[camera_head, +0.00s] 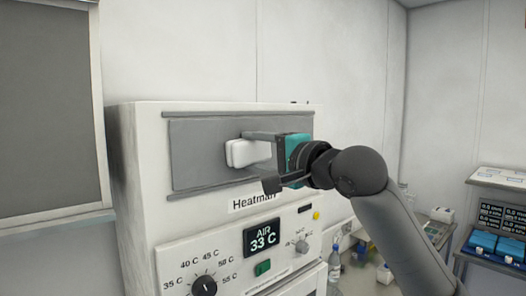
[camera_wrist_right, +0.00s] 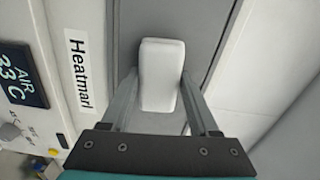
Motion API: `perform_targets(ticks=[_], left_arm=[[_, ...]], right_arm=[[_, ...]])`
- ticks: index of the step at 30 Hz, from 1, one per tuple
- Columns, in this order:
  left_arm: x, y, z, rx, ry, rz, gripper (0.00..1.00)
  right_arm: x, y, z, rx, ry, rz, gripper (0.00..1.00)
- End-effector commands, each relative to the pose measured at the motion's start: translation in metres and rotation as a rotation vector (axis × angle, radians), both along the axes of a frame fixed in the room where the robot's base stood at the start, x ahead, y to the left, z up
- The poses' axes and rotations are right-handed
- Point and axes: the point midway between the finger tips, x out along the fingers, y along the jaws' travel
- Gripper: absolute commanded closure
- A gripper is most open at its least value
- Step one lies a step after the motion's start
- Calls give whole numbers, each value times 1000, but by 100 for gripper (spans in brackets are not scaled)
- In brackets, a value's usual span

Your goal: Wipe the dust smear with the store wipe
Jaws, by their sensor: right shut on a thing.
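The store wipe is a white rounded block (camera_head: 248,152), and it also shows in the right wrist view (camera_wrist_right: 160,75). My right gripper (camera_head: 258,162) is shut on it, with a finger on each side in the wrist view (camera_wrist_right: 160,98). The wipe is at the grey panel (camera_head: 200,150) on the front of the white Heatman cabinet (camera_head: 140,190). I cannot tell whether it touches the panel. No dust smear is distinguishable in either view; the wipe and gripper cover part of the panel. My left gripper is not in view.
Below the panel are an air display (camera_head: 263,238), a dial (camera_head: 204,286) and a green switch (camera_head: 262,268). Grey rails edge the panel above and below. A bottle (camera_head: 334,264) and a rack with blue boxes (camera_head: 496,245) stand at the right.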

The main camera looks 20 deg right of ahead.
Motion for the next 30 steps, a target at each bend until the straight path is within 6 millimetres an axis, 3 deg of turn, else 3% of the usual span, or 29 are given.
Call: perform_targets(ticks=[18, 25, 30], left_arm=[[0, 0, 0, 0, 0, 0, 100], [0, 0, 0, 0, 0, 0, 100], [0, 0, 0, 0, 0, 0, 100]], right_arm=[[-12, 35, 0, 0, 0, 1, 83], [-11, 34, 6, 1, -1, 0, 83], [-6, 21, 5, 1, 2, -3, 83]])
